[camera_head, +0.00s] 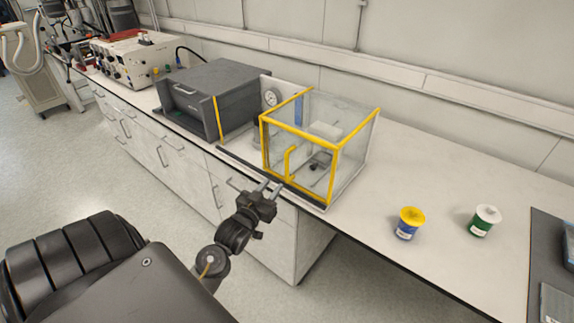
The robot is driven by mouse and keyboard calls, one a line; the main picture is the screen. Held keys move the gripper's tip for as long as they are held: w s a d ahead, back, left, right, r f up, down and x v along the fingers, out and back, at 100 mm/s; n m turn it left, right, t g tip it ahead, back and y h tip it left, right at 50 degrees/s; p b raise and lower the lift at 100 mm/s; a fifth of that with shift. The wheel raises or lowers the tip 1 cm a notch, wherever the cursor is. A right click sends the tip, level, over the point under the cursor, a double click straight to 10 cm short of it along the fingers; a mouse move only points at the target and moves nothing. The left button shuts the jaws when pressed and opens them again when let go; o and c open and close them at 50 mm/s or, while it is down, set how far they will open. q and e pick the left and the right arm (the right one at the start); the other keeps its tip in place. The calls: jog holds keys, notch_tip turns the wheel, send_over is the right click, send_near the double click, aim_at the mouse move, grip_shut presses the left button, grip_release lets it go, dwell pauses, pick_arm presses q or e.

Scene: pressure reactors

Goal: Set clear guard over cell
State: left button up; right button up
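The clear guard (350,153), a box of transparent panels with yellow edges and a yellow front handle (289,163), stands on the bench around the cell (322,158). The cell's grey and metal parts show through the panels. A round gauge (271,98) on a pale panel is behind the guard's left side. My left gripper (270,188) is in front of the guard, just off the bench's front edge, below the handle and apart from it. Its two fingers are spread with nothing between them. My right gripper is out of view.
A dark grey case (208,97) with a yellow edge stands left of the guard. A beige instrument (128,60) is further left. A yellow-lidded tub (410,223) and a white-lidded green tub (484,221) stand to the right. The bench (430,170) between is clear.

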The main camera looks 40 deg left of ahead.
aim_at(286, 169)
pick_arm(q)
jog(key=p+x, duration=0.3)
jog(key=x, duration=0.7)
jog(key=shift+w+f, duration=0.1)
jog(key=shift+w, duration=0.25)
grip_shut()
